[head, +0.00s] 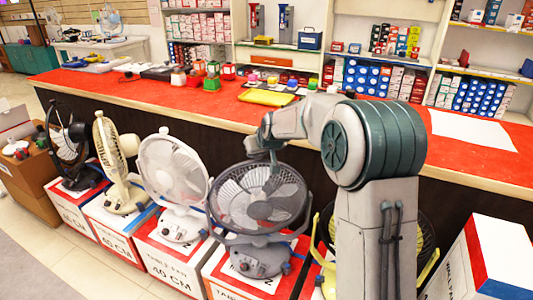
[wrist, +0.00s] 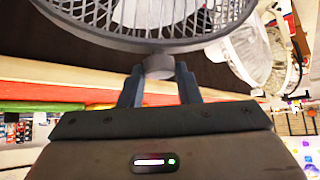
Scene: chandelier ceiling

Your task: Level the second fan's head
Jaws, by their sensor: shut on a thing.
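A grey table fan (head: 258,198) stands in the row of fans, second from the right, on a white and red box. Its round head faces the head camera and appears tilted back a little; the exact angle is hard to judge. My gripper (head: 272,163) is at the top rim of this fan's cage, coming from above and behind. In the wrist view, my gripper (wrist: 159,80) has its two fingers shut on a small grey knob (wrist: 158,66) at the cage rim. The cage of the grey fan (wrist: 150,40) fills the top of that view.
A white fan (head: 172,175), a cream fan (head: 107,150) and a black fan (head: 62,140) stand to the left on boxes. A yellow fan (head: 428,262) is mostly hidden behind my arm. The red counter (head: 150,97) with small goods runs close behind the row.

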